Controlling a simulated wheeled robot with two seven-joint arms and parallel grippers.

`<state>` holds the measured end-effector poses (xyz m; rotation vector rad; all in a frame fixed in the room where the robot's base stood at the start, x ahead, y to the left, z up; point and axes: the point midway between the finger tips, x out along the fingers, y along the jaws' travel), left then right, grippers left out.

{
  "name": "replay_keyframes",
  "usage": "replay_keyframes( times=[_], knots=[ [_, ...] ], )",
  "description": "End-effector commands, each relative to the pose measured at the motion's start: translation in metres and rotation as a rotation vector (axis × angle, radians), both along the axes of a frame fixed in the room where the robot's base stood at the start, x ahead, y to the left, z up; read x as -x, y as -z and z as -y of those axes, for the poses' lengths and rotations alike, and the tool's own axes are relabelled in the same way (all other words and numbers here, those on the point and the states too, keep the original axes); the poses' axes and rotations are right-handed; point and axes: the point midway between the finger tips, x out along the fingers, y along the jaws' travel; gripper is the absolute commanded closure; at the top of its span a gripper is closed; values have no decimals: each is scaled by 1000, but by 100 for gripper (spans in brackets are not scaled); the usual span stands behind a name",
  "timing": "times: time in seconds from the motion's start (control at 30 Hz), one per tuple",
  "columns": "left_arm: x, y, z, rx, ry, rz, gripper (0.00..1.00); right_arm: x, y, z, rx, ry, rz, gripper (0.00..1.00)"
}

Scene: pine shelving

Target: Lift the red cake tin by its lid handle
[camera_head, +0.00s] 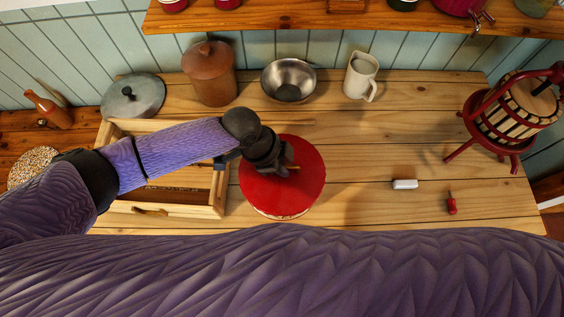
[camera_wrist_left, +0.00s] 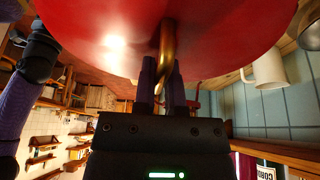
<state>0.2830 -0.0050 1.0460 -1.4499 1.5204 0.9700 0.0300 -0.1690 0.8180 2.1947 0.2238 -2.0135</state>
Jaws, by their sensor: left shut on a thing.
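The red cake tin (camera_head: 305,190) is at the middle of the wooden table, with its round red lid facing up. A pale rim shows under its near edge. My left gripper (camera_head: 283,168) is over the lid's centre. In the left wrist view the brass lid handle (camera_wrist_left: 167,42) is between the two dark fingers of that gripper (camera_wrist_left: 164,78), which are shut on it. The red lid (camera_wrist_left: 110,40) fills the top of that view. I cannot tell whether the tin's base touches the table. My right gripper is out of view.
An open wooden drawer box (camera_head: 217,190) lies left of the tin, under my left arm. A steel bowl (camera_head: 288,80), brown canister (camera_head: 209,75) and white mug (camera_head: 360,76) stand behind. A fruit press (camera_head: 510,112) stands right. The table right of the tin is mostly clear.

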Motion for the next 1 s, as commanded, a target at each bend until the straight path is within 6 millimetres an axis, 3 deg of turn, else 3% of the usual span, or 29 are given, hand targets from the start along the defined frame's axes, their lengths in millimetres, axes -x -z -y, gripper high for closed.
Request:
replay_keyframes(
  times=[0.03,0.8,1.0],
  knots=[
    [-1,-9,1,5,1,3,100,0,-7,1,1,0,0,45],
    [-1,-62,1,5,0,3,100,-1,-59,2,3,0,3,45],
    [-1,-62,1,5,0,3,100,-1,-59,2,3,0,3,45]
  ],
)
